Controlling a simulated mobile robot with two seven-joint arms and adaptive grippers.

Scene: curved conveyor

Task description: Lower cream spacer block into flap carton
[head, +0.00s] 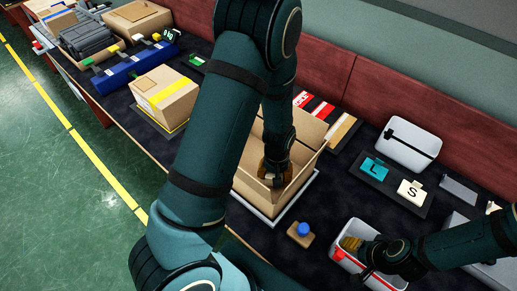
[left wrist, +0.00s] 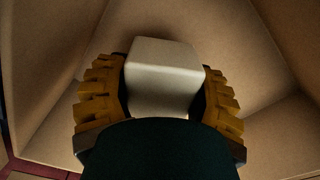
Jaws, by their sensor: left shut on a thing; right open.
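The open flap carton (head: 305,160) stands on a pale tray in the middle of the head view. My left arm reaches down into it, and my left gripper (head: 273,174) is inside its walls. In the left wrist view the cream spacer block (left wrist: 164,75) sits between the yellow-brown fingers of my left gripper (left wrist: 163,95), which is shut on it. Tan carton walls (left wrist: 235,45) surround the block there. Whether the block touches the carton floor is unclear. The head view hides the block. My right gripper (head: 352,244) is open, over a red-and-white bin.
A closed carton with yellow tape (head: 165,97) stands to the left. A dark board with L and S tiles (head: 390,187) and a white case (head: 409,146) lie right.

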